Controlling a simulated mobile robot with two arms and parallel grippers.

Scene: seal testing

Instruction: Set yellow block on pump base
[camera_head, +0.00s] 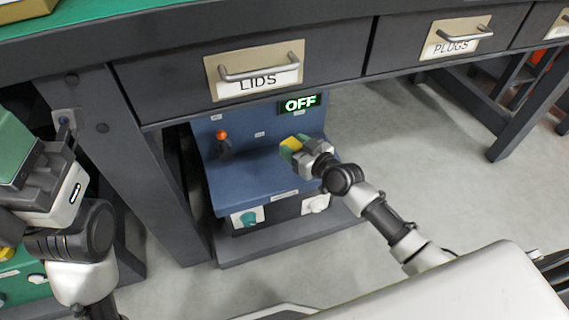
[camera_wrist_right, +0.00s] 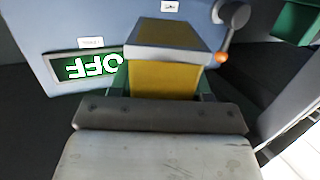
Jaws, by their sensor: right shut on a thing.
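The yellow block (camera_head: 291,146) is between the fingers of my right gripper (camera_head: 296,147). The blue pump base (camera_head: 243,183) stands under the bench. The block is in front of its upright panel and over its flat top; I cannot tell whether it touches. My left gripper (camera_head: 14,140) is at the left edge, partly cut off, and its jaw opening is unclear.
A lit OFF display (camera_head: 300,104) and a lever with an orange knob (camera_head: 222,137) are on the blue panel. The LIDS drawer (camera_head: 230,97) and PLUGS drawer (camera_head: 440,50) hang above. A bench leg (camera_head: 150,165) stands left of the pump. Open floor lies to the right.

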